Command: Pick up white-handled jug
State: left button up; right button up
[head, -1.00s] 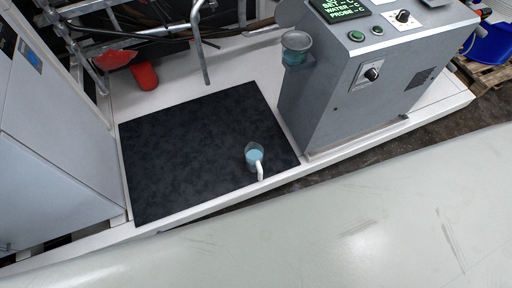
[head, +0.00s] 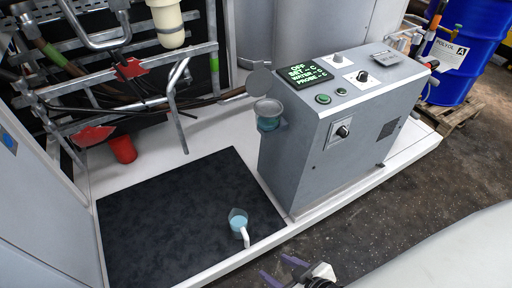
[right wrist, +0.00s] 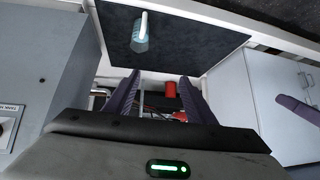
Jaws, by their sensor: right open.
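The white-handled jug (head: 237,220), a small clear jug with blue contents, stands upright near the front right corner of the black mat (head: 150,225). Its white handle points toward the front edge. My right gripper (head: 283,271) is at the bottom of the head view, open, to the right of and in front of the jug, apart from it. In the right wrist view the jug (right wrist: 139,40) shows beyond the open, empty fingers (right wrist: 157,82). A purple finger-like part (right wrist: 298,114) at that view's right edge looks like my left gripper; its opening is hidden.
A grey control cabinet (head: 290,160) with a lit display stands right of the mat, with a small cup (head: 268,116) on its side. A red cup (head: 122,149) stands behind the mat under metal pipes. A blue drum (head: 465,50) is at far right. The mat around the jug is clear.

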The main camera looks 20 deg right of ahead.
aim_at(238, 219)
jog(key=z, duration=0.55)
jog(key=k, duration=1.25)
jog(key=u, duration=0.55)
